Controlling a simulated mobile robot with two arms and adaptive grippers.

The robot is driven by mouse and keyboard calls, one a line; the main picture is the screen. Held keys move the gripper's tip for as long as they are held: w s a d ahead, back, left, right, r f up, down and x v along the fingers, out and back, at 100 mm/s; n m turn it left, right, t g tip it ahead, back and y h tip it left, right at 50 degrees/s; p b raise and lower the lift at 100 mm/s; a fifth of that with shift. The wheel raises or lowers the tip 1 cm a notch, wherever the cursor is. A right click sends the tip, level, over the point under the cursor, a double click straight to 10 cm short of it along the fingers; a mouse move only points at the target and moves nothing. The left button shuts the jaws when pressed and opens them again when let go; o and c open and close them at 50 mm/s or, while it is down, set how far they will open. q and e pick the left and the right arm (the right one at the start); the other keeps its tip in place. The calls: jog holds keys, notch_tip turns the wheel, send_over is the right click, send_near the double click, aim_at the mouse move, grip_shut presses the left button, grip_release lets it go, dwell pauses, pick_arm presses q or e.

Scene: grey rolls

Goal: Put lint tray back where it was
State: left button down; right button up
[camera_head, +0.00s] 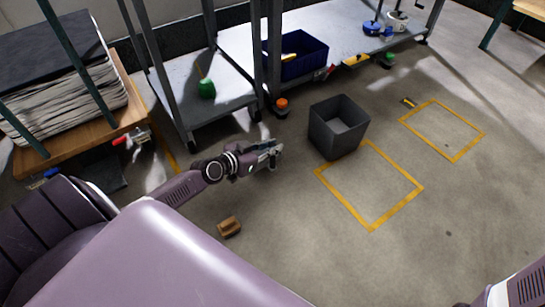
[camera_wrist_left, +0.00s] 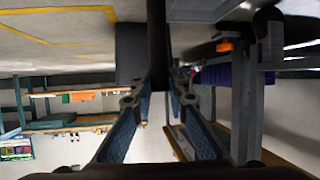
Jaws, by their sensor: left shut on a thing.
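My left gripper (camera_head: 270,154) reaches in from the left, above the floor beside the steel rack. In the left wrist view, its fingers (camera_wrist_left: 157,97) are shut on a thin dark thing (camera_wrist_left: 157,45), seen edge-on. This may be the lint tray, but its full shape is hidden. In the head view, the held thing is too small to make out clearly. A dark grey open bin (camera_head: 338,127) stands on the floor just right of the gripper, apart from it. My right gripper is out of view.
A brown block (camera_head: 229,227) lies on the floor nearer me. The rack holds a blue crate (camera_head: 296,57). A wooden pallet with stacked sheets (camera_head: 62,75) is at left.

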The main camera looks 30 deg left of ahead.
aim_at(273, 167)
pick_arm(q)
jog(key=shift+f+b, duration=1.4)
jog(key=shift+f, duration=0.35)
jog(key=shift+f, duration=0.25)
jog(key=c, duration=1.9)
grip_release()
jog(key=shift+r, duration=0.1)
